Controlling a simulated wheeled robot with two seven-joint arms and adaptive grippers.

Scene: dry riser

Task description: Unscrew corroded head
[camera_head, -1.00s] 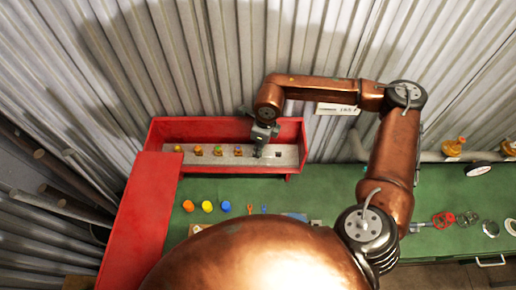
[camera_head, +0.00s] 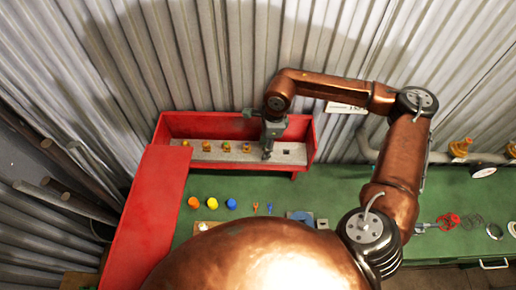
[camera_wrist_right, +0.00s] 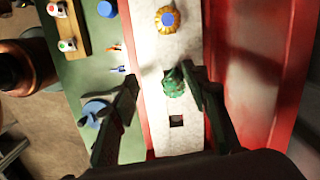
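The corroded head (camera_wrist_right: 174,82) is green and sits in the pale strip (camera_wrist_right: 190,142) in the right wrist view. My right gripper (camera_wrist_right: 164,80) is open, with one finger on each side of the head and visible gaps to it. In the head view my right gripper (camera_head: 268,154) points down over the right part of the strip in the red box (camera_head: 170,122) and hides the corroded head. Several brass-coloured heads (camera_head: 226,147) stand in a row to its left. My left gripper is not in view.
Orange, yellow and blue caps (camera_head: 231,204) lie on the green bench (camera_head: 340,190) before the box. A pipe with brass valves (camera_head: 460,147) runs at the right. Corrugated metal walls stand behind.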

